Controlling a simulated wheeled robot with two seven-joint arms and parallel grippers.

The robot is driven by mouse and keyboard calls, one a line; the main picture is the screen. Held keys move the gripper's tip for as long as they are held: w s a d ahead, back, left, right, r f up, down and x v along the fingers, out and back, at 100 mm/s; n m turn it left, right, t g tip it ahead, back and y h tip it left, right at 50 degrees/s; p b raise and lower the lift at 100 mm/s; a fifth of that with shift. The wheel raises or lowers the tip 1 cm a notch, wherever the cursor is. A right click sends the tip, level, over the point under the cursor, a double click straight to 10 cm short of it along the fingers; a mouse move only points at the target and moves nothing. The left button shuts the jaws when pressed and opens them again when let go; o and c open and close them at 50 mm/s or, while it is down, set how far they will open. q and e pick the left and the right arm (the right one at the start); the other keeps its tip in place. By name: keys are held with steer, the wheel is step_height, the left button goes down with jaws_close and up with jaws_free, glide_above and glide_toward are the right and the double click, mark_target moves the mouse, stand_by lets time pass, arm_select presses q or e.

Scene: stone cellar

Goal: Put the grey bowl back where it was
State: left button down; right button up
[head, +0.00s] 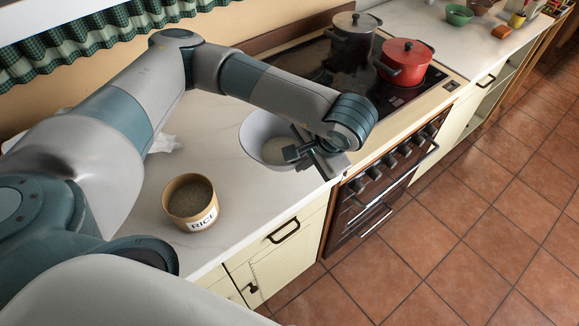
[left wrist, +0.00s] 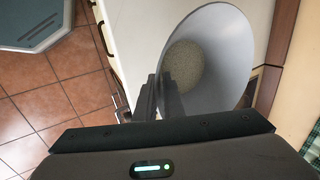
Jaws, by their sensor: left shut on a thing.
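The grey bowl (head: 252,130) is at the right part of the white counter, beside the stove, with pale grains (head: 274,151) in its bottom. My left gripper (head: 296,150) is shut on the bowl's near right rim. The gripper hides part of that rim. In the left wrist view the bowl (left wrist: 225,50) fills the upper middle, with the grains (left wrist: 181,68) inside and the fingers (left wrist: 150,98) at its left edge. I cannot tell whether the bowl touches the counter. My right gripper is not in view.
A tub labelled RICE (head: 190,203) stands nearer on the counter (head: 230,225). The stove (head: 330,75) carries a dark pot (head: 354,40) and a red pot (head: 405,62). A green bowl (head: 459,14) and other items stand on the far counter. Counter between tub and bowl is clear.

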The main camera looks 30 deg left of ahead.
arm_select(q)
steer(key=shift+s+a+f, duration=0.2)
steer(key=shift+a+f, duration=0.15)
steer(key=shift+a, duration=0.25)
steer(key=shift+s+a+f, duration=0.2)
steer(key=shift+a+f, duration=0.15)
steer(key=shift+a, duration=0.25)
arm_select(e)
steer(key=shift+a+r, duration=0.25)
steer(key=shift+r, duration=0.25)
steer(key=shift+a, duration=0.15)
arm_select(q)
steer(key=shift+f, duration=0.1)
steer(key=shift+s+f+p, duration=0.1)
steer(key=shift+f+p, duration=0.65)
steer(key=shift+f, duration=1.2)
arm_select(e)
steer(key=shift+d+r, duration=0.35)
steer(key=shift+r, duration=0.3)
